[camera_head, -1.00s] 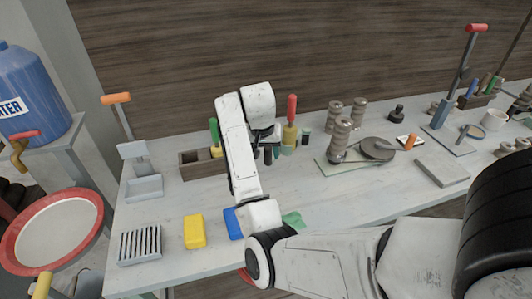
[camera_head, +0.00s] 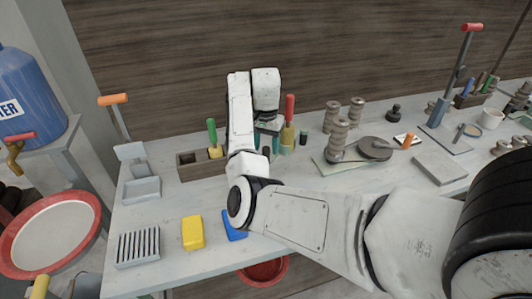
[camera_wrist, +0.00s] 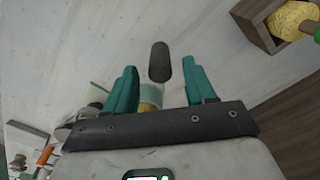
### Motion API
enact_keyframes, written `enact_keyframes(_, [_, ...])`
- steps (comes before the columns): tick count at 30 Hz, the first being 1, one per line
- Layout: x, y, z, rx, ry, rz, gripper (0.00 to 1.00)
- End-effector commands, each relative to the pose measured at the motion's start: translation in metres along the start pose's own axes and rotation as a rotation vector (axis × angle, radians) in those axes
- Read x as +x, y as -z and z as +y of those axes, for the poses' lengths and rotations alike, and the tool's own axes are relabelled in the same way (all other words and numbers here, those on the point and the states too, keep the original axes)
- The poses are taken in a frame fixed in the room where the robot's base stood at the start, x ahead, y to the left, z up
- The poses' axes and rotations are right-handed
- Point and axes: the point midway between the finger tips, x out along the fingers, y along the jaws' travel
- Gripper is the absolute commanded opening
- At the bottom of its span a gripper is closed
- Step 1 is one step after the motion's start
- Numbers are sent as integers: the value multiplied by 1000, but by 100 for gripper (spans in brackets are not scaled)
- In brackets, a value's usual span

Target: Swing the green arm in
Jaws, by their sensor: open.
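My gripper (camera_wrist: 160,82) is open, with teal fingers pointing down over the table. A dark upright cylinder (camera_wrist: 160,62) shows between and beyond the fingers in the wrist view; I cannot tell its distance. In the head view the gripper is partly hidden by my arm, near the back of the table. I cannot pick out a green swinging arm for certain. A green handle (camera_head: 212,131) stands upright in the wooden box, and it shows in the wrist view's upper right corner (camera_wrist: 316,33).
A red-handled tool (camera_head: 289,108) stands right of my gripper. Stacked grey discs (camera_head: 339,137) and a round dark wheel (camera_head: 374,148) are farther right. A yellow block (camera_head: 193,232), blue piece (camera_head: 233,228) and slotted rack (camera_head: 138,246) lie in front.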

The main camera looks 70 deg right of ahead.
Motion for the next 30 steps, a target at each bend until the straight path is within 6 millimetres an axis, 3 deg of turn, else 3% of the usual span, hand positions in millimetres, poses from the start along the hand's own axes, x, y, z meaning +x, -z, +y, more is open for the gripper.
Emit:
enact_keyframes(7, [30, 0, 0, 0, 0, -1, 55])
enact_keyframes(19, [37, 0, 0, 0, 1, 1, 55])
enact_keyframes(30, [37, 0, 0, 0, 1, 1, 19])
